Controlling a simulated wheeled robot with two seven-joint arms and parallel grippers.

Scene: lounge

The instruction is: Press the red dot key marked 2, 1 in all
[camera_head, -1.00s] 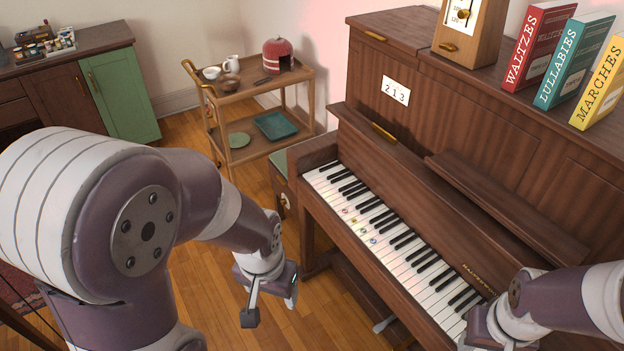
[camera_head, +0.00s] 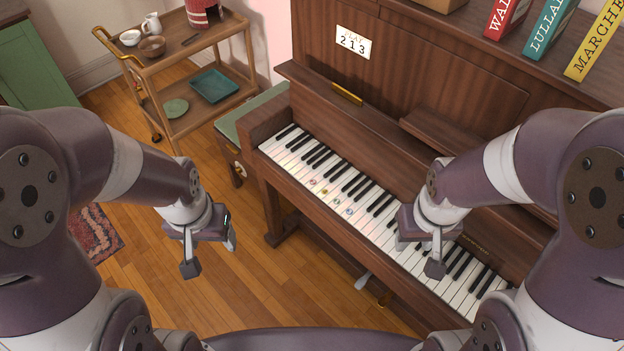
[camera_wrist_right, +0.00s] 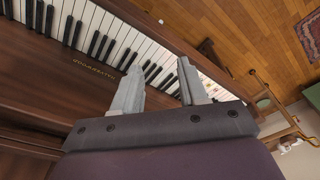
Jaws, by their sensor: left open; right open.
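The piano keyboard (camera_head: 290,145) runs diagonally across the head view. Several white keys in its middle carry small coloured dots. The leftmost dot looks reddish, on a key (camera_head: 312,182); the marks are too small to read. A card on the piano (camera_head: 354,43) reads 2 1 3. My right gripper (camera_head: 418,256) is open and empty above the keys, to the right of the dotted ones. In the right wrist view its fingers (camera_wrist_right: 158,78) stand apart with keys beyond them. My left gripper (camera_head: 211,254) is open and empty over the floor, left of the piano.
The piano's fallboard and music ledge (camera_head: 455,140) rise behind the keys. A green-topped bench (camera_head: 245,112) stands at the piano's left end. A wooden trolley (camera_head: 180,85) with crockery is at the back left. Books (camera_head: 550,35) stand on the piano. Wooden floor lies open in front.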

